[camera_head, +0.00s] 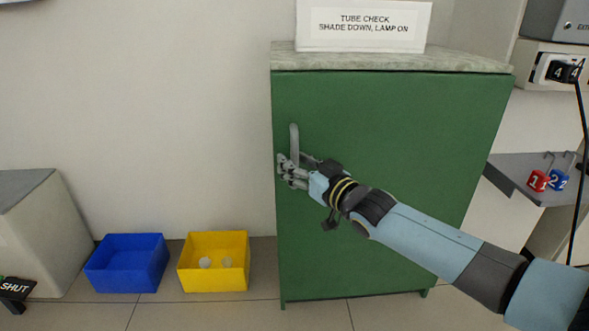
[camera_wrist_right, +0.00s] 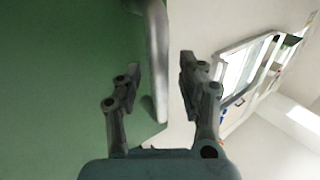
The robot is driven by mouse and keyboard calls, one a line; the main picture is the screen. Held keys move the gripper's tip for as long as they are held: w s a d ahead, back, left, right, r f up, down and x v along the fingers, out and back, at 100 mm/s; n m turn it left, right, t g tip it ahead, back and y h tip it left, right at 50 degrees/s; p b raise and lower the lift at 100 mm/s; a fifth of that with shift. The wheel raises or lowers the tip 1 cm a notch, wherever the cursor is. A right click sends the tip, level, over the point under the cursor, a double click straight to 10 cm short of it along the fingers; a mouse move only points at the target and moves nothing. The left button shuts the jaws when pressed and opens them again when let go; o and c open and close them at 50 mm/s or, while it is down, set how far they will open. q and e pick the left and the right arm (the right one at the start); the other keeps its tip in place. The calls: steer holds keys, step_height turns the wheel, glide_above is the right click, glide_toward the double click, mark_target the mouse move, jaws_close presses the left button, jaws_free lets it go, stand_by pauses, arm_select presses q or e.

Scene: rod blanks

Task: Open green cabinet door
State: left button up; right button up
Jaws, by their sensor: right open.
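The green cabinet door (camera_head: 380,120) is shut and fills the front of the cabinet. Its grey vertical handle (camera_head: 294,140) is near the door's left edge. My right gripper (camera_head: 284,170) is at the lower part of the handle, with its arm coming in from the right. In the right wrist view the handle (camera_wrist_right: 158,60) runs down between the two open fingers of the gripper (camera_wrist_right: 160,85), and I see a gap on each side. The green door (camera_wrist_right: 60,80) fills the left of that view. My left gripper is not in view.
A white sign (camera_head: 363,25) stands on the cabinet's stone top (camera_head: 400,62). A blue bin (camera_head: 127,264) and a yellow bin (camera_head: 213,262) with white pieces inside sit on the floor to the left. A grey shelf (camera_head: 510,180) with red and blue tags is at right.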

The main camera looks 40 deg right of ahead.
steer(key=shift+w, duration=0.25)
jaws_close()
stand_by(0.6)
